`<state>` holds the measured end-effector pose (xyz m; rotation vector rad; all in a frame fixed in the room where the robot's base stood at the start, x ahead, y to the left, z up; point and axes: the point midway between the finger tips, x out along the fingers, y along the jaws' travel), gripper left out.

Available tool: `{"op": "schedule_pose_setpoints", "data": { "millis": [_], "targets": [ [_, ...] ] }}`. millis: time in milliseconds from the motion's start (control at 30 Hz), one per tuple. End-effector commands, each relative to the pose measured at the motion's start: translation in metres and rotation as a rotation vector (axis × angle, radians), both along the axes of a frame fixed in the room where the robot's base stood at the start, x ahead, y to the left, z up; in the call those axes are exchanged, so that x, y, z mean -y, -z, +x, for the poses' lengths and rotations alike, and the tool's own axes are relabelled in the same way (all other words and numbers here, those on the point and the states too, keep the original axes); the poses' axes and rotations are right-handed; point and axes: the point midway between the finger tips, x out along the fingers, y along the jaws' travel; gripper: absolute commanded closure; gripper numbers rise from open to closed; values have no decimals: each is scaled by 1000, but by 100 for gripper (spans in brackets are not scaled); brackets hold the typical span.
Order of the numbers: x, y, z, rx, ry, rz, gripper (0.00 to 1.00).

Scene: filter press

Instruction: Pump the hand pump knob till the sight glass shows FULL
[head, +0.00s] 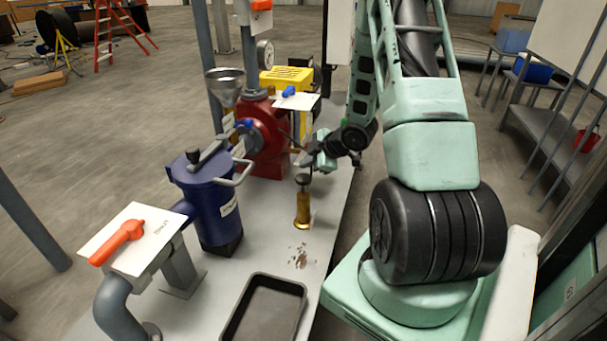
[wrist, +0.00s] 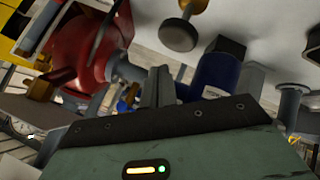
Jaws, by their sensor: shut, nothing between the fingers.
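The hand pump (head: 303,210) is a brass cylinder standing upright on the grey bench, with a dark round knob (head: 303,179) on top. My gripper (head: 303,161) is shut and empty, just above the knob in the head view. I cannot tell from that view whether they touch. In the wrist view the knob (wrist: 178,35) shows as a grey disc at the top, with brass (wrist: 193,5) behind it. It is apart from the shut fingers (wrist: 161,84) there. I cannot make out the sight glass or its level in either view.
A red pump body (head: 267,140) and a blue vessel (head: 208,200) stand left of the hand pump. A black tray (head: 278,281) and brown spill spots (head: 299,256) lie in front. A yellow box (head: 287,77) stands behind.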

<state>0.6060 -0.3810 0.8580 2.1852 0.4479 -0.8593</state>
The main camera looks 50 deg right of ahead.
Motion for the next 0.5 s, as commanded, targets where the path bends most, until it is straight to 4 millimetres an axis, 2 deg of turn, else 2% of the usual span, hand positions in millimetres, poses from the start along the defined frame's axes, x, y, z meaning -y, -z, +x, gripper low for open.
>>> {"op": "schedule_pose_setpoints", "data": {
  "millis": [33, 233, 500],
  "targets": [
    [0, -10, 0, 0, -1, -1, 100],
    [0, -29, 0, 0, -1, -1, 100],
    [0, -33, 0, 0, 0, 0, 100]
  ]
}}
